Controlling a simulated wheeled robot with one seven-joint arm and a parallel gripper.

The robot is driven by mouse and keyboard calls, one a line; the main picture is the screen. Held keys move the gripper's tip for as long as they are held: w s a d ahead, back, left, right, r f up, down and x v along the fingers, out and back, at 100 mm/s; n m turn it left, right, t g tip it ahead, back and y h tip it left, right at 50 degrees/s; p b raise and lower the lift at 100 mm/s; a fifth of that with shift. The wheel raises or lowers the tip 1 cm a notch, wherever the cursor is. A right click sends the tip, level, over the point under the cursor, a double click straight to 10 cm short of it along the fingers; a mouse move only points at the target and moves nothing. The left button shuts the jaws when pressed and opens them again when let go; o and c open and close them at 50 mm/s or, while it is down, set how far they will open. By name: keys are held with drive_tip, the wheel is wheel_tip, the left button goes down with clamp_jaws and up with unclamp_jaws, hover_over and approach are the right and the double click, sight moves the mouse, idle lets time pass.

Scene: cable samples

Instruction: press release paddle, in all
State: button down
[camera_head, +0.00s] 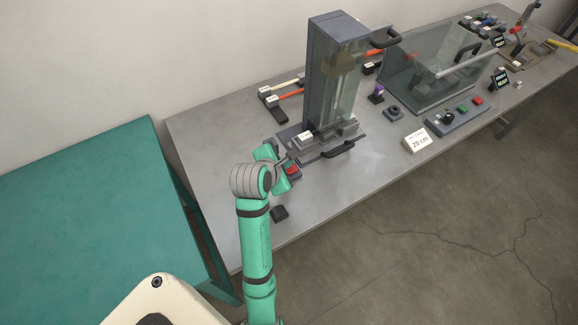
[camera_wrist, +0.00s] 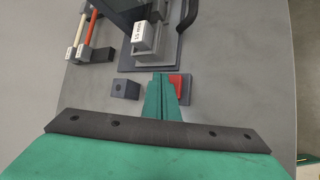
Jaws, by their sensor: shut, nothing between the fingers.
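The release paddle appears to be the red block (camera_head: 293,170) on a small grey base, at the near left of the tall cabinet; it also shows in the wrist view (camera_wrist: 184,86). My gripper (camera_head: 284,164) is beside the red block at its left in the head view. In the wrist view the fingers (camera_wrist: 162,78) are shut together and empty. They cover the left part of the red block and its base. I cannot tell whether the fingertips touch the block.
The tall glass-fronted cabinet (camera_head: 331,75) with a black handle (camera_head: 338,150) stands just beyond. A small dark block (camera_wrist: 125,89) sits left of the fingers. Cable samples (camera_head: 288,95) lie behind. A clear box (camera_head: 425,75) and button panel (camera_head: 461,117) are farther right.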

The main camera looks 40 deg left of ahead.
drive_tip(key=shift+f, duration=0.15)
drive_tip(key=shift+f, duration=0.3)
drive_tip(key=shift+f, duration=0.5)
idle(1.2)
drive_tip(key=shift+r, duration=0.95)
drive_tip(key=shift+s, duration=0.1)
drive_tip(key=shift+r, duration=0.15)
